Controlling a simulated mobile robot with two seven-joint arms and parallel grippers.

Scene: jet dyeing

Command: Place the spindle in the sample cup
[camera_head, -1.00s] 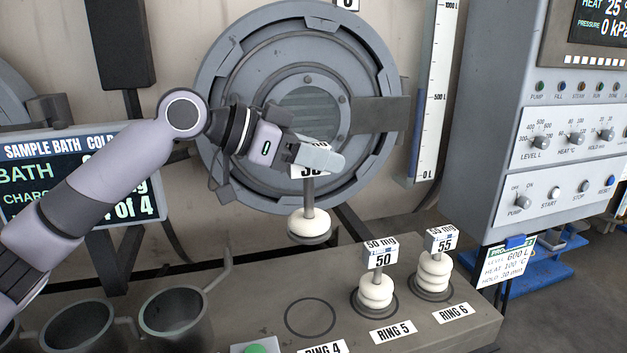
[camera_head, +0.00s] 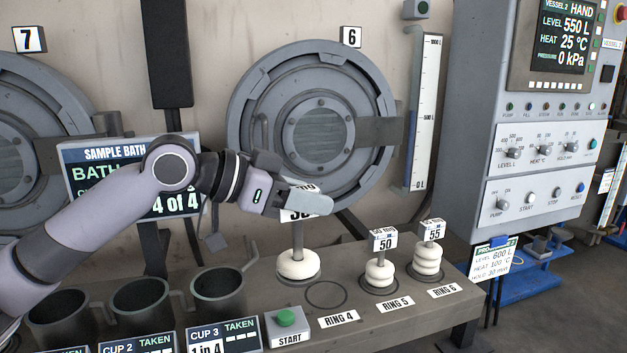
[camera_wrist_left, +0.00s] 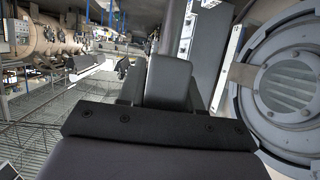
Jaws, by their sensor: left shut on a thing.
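My left gripper (camera_head: 308,201) is shut on the top of a spindle (camera_head: 298,264), which hangs upright below it with a white yarn package and dark base. Its number tag is partly covered by the fingers. The spindle appears behind and left of the empty ring 4 outline (camera_head: 326,294); I cannot tell whether its base touches the bench. Sample cups stand to its left: cup 3 (camera_head: 219,306), cup 2 (camera_head: 143,312) and another cup (camera_head: 62,325) at far left. In the left wrist view the gripper (camera_wrist_left: 168,82) hides the spindle. My right gripper is not in view.
Spindles 50 (camera_head: 379,272) and 55 (camera_head: 427,262) stand on rings 5 and 6. A green START button (camera_head: 286,317) sits beside cup 3. Round vessel door 6 (camera_head: 250,120) is behind my arm, and the control cabinet (camera_head: 475,100) stands at right.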

